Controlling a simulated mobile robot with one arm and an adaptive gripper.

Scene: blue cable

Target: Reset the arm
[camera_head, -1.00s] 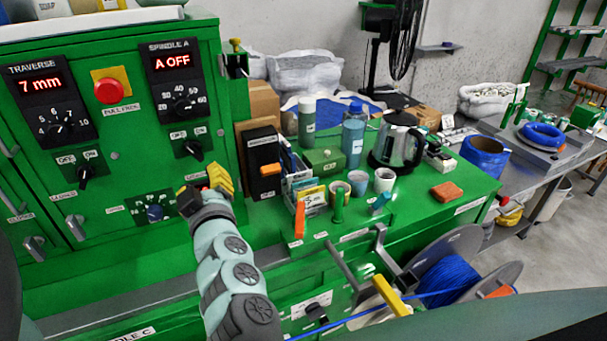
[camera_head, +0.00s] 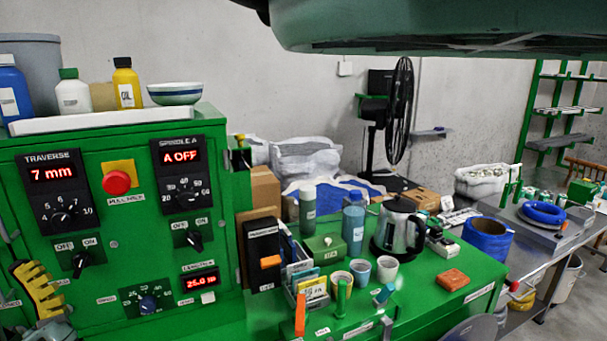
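My gripper (camera_head: 38,290), with yellow ridged fingers, is at the lower left of the head view, in front of the lower left part of the green control panel (camera_head: 120,235). One yellow finger shows clearly; the other is not clear, so its opening cannot be made out. I see nothing held in it. The panel carries a display reading 7 mm (camera_head: 52,174), a spindle display reading A OFF (camera_head: 180,156), a red button (camera_head: 116,182), and a length display reading about 25.0 (camera_head: 199,282).
A green worktop right of the panel holds a kettle (camera_head: 398,228), bottles (camera_head: 353,224), cups (camera_head: 387,269) and a brown block (camera_head: 453,279). A metal table with a blue cable coil (camera_head: 543,212) stands at right. Bottles and a bowl (camera_head: 175,93) stand on the cabinet top.

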